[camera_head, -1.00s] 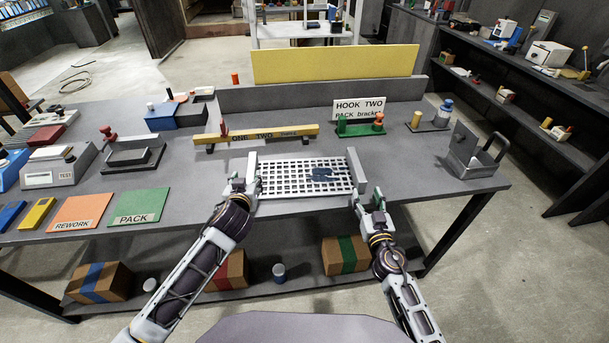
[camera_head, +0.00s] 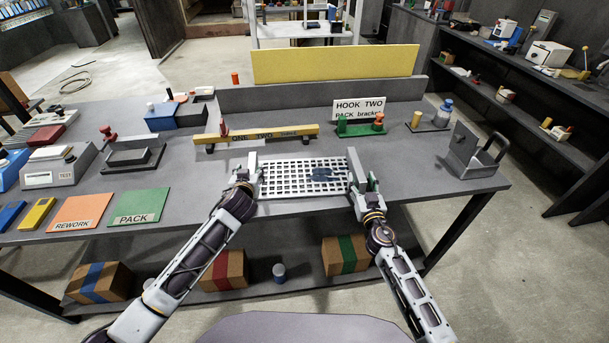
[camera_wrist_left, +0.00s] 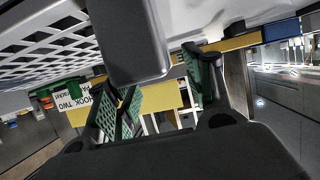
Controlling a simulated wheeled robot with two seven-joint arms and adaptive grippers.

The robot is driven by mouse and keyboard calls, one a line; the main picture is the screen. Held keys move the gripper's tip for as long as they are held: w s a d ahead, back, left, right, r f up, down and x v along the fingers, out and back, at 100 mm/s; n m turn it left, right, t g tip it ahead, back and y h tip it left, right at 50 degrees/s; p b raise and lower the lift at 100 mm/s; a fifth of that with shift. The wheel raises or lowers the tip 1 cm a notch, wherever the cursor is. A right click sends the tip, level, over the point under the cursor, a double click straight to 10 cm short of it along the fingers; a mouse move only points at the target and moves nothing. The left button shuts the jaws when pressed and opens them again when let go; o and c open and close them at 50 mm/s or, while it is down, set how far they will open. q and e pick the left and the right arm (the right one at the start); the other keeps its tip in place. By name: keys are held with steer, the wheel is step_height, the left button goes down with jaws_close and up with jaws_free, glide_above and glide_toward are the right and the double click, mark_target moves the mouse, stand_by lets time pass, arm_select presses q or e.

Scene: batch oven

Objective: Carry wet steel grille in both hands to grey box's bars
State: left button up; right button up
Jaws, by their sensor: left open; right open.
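The steel grille (camera_head: 280,181) is a pale lattice plate with a dark bluish patch (camera_head: 322,174) on it. Grey upright handles stand at its left end (camera_head: 252,165) and right end (camera_head: 354,163). My left gripper (camera_head: 246,180) is open at the left handle; in the left wrist view its green fingers (camera_wrist_left: 165,75) are apart, with a grey handle close in front. The grille (camera_wrist_left: 45,45) fills the upper left there. My right gripper (camera_head: 363,184) is open at the right handle. A grey box (camera_head: 472,165) with an upright plate and dark loop stands at the right; separate bars on it cannot be made out.
A yellow bar (camera_head: 265,134) lies behind the grille. A green stand (camera_head: 360,130) with a HOOK TWO sign is behind right. PACK (camera_head: 142,203) and REWORK (camera_head: 80,212) mats lie left. Bare tabletop lies between grille and grey box.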

mark_target(251, 170)
arm_select(q)
steer(key=shift+x, duration=1.75)
arm_select(e)
steer(key=shift+w+a, duration=0.2)
steer(key=shift+w, duration=1.5)
arm_select(q)
jaws_close()
arm_select(e)
jaws_close()
